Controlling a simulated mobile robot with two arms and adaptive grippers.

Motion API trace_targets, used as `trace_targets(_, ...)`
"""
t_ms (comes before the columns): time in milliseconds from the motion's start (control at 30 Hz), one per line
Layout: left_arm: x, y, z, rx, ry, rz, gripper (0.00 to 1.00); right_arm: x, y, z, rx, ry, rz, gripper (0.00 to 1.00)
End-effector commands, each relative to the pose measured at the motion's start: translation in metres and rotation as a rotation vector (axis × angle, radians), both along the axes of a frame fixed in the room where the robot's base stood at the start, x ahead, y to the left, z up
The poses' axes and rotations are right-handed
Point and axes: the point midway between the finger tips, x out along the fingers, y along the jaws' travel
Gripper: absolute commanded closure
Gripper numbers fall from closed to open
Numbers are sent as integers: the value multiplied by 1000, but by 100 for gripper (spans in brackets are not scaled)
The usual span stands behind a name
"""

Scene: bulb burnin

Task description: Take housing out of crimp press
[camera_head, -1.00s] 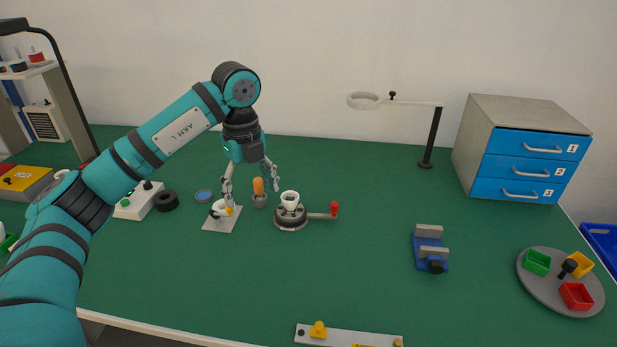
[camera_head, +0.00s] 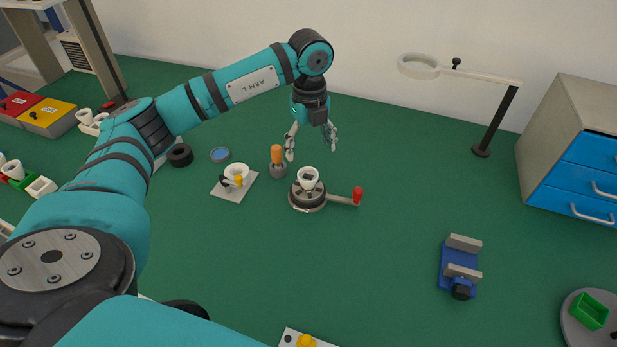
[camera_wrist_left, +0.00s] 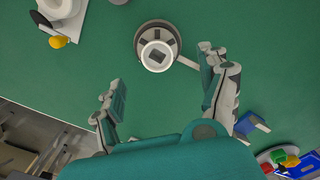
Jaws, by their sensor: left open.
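The crimp press (camera_head: 307,198) is a round dark base with a side lever ending in a red knob (camera_head: 358,194). A white cup-shaped housing (camera_head: 308,178) sits upright in its top. In the left wrist view, the housing (camera_wrist_left: 157,56) shows as a white ring with a dark square centre on the press (camera_wrist_left: 143,40). My left gripper (camera_head: 312,150) is open and empty above the press, apart from the housing. In the left wrist view, its fingers (camera_wrist_left: 163,80) are spread wide, with the housing ahead of them. My right gripper is not in view.
An orange-handled tool (camera_head: 277,154) stands upright just left of the press. Further left is a plate fixture (camera_head: 246,190) with a white cup and yellow knob. A blue vise (camera_head: 455,272) and a magnifier lamp (camera_head: 482,150) are to the right.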

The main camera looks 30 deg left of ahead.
Motion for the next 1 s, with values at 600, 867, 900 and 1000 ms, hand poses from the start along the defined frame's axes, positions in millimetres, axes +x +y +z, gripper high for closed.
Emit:
trace_targets(600, -9, 1, -76, 1, 5, 0, 23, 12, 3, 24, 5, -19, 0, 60)
trace_targets(867, -8, 1, -99, 0, 0, 1, 23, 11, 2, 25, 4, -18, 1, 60)
trace_targets(900, -8, 1, -99, 0, -1, 1, 23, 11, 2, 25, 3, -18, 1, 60)
trace_targets(1000, -8, 1, -99, 0, -1, 0, 23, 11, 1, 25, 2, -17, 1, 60)
